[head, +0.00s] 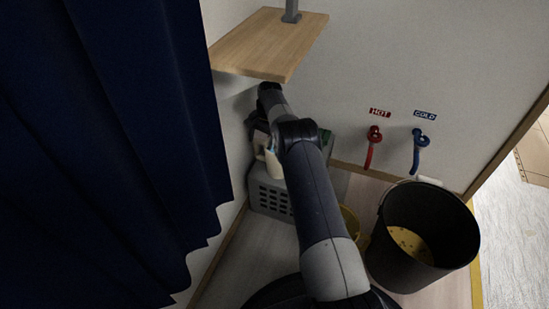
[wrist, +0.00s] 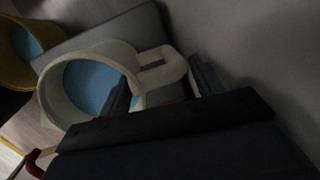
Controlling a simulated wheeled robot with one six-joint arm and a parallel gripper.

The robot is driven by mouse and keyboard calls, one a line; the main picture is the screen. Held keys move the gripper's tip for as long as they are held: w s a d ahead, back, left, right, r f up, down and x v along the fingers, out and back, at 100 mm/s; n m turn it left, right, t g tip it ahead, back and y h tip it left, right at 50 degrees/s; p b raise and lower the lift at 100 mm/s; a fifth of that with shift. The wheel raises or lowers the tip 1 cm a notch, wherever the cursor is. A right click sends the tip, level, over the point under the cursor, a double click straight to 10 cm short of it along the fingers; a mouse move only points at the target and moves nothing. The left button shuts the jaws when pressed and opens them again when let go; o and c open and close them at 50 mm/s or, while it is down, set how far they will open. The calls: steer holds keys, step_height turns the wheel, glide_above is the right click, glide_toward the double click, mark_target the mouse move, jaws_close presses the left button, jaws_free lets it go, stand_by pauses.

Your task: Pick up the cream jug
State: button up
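The cream jug (head: 273,163) shows in the head view beside my arm, at the grey crate; whether it sits in or on the crate is hidden. In the wrist view the cream jug (wrist: 52,97) is large, with a pale rim, a blue inside and a loop handle (wrist: 172,66) pointing right. My gripper (wrist: 162,88) is open, one finger overlapping the jug's mouth and the other right of the handle, so the handle lies between them. Contact cannot be told. In the head view the gripper is hidden behind my arm.
The grey crate (head: 268,198) stands in the corner under a wooden shelf (head: 265,45). A dark blue curtain (head: 110,140) hangs at left. A black bucket (head: 400,270) and a yellow container (head: 350,222) stand at right. Red (head: 372,148) and blue (head: 417,150) taps are on the wall.

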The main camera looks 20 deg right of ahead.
steer(key=c, duration=0.9)
steer(key=shift+r, duration=0.1)
steer(key=shift+r, duration=0.1)
steer(key=shift+d+r+p, duration=0.15)
steer(key=shift+r+p, duration=0.2)
steer(key=shift+p, duration=0.2)
jaws_close()
step_height(320, 180, up, 6)
steer(key=p, duration=0.3)
steer(key=shift+s+d+r, duration=0.25)
steer(key=s+d+p, duration=0.4)
steer(key=s+d, duration=0.7)
steer(key=d, duration=0.4)
steer(key=shift+d+f+p, duration=0.25)
steer(key=shift+p, duration=0.05)
steer(key=shift+s+r, duration=0.1)
